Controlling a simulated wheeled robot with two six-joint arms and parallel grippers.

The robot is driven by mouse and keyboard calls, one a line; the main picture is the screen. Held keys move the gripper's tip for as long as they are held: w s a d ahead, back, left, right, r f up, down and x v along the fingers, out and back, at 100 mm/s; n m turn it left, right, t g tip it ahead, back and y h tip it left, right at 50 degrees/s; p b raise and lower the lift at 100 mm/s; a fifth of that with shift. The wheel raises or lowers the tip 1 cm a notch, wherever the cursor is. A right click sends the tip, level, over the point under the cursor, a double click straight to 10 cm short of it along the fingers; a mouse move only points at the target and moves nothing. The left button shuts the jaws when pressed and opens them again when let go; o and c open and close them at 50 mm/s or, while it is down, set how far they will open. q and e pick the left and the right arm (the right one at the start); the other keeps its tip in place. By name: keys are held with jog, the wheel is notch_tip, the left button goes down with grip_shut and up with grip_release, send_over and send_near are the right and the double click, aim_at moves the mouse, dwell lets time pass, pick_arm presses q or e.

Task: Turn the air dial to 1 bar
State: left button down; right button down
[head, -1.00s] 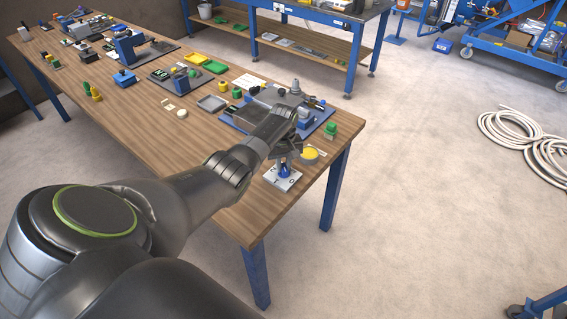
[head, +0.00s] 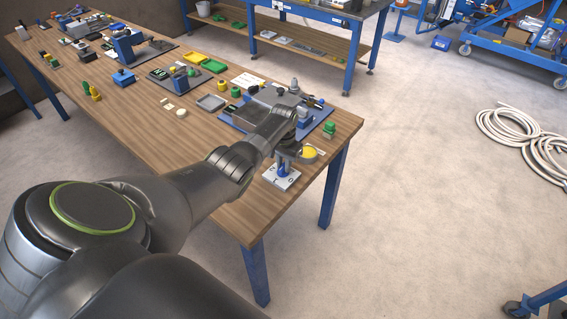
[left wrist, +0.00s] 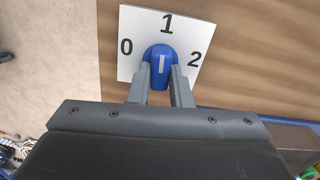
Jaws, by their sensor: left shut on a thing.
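The air dial is a blue knob (left wrist: 159,62) on a white square plate (left wrist: 133,21) marked 0, 1 and 2. In the left wrist view the knob's white mark points up at the 1. The plate (head: 290,181) lies near the table's front right corner in the head view, with the blue knob (head: 282,169) on it. My left gripper (left wrist: 160,80) has its two fingers on either side of the knob, shut on it. In the head view the left gripper (head: 284,158) comes down over the knob and partly hides it. My right gripper is not in view.
A yellow-topped round part (head: 309,152) stands close behind the plate. A green-topped part (head: 328,129) and a blue base plate (head: 235,121) with a grey device are further back. The wooden table (head: 215,225) is bare left of the plate.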

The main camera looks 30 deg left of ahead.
pick_arm(q)
jog(key=shift+w+m, duration=0.1)
jog(key=shift+m, duration=0.5)
jog(key=shift+r, duration=0.1)
jog(key=c, duration=1.3)
grip_release()
jog(key=shift+r, duration=0.55)
notch_tip(320, 180, up, 16)
jog(key=shift+r+b, duration=0.1)
jog(key=shift+b, duration=0.7)
